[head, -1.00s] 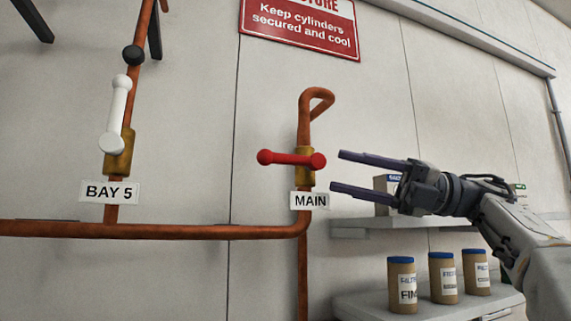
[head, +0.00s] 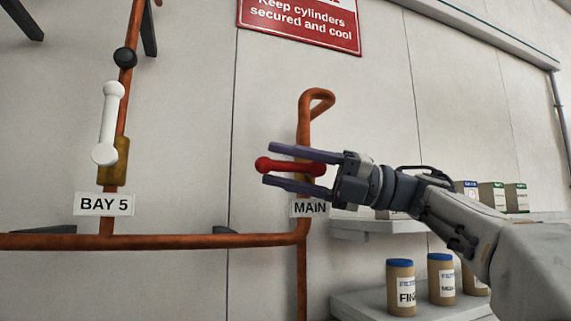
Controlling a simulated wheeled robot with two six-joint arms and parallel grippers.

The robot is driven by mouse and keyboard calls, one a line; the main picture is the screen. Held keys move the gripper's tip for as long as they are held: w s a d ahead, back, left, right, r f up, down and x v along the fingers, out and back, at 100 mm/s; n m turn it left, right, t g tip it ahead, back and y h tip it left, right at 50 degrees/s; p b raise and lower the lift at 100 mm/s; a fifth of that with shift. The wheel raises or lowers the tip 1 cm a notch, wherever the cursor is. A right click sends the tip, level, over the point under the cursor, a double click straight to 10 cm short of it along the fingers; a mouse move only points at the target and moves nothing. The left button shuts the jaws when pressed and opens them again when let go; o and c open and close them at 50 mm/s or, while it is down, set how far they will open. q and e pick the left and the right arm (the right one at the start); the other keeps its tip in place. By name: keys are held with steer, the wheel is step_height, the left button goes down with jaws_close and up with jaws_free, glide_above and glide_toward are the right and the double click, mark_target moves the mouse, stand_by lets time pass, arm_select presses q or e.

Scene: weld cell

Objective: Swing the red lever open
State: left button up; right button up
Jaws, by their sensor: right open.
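The red lever (head: 290,167) lies roughly level across the brass valve on the copper pipe, its free knob pointing left. My right gripper (head: 268,165) comes in from the right with its two fingers open, one above and one below the lever. The fingertips reach nearly to the lever's left knob. The gripper hides much of the valve body. I cannot tell whether a finger touches the lever. The MAIN label (head: 309,208) is just below. My left gripper is not in view.
A white lever (head: 108,125) stands near upright on another pipe at left, above the BAY 5 label (head: 104,204). A copper pipe (head: 150,241) runs along the wall. Shelves with jars (head: 400,287) and boxes (head: 491,196) stand at right, below and behind my arm.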

jaws_close()
stand_by(1.3)
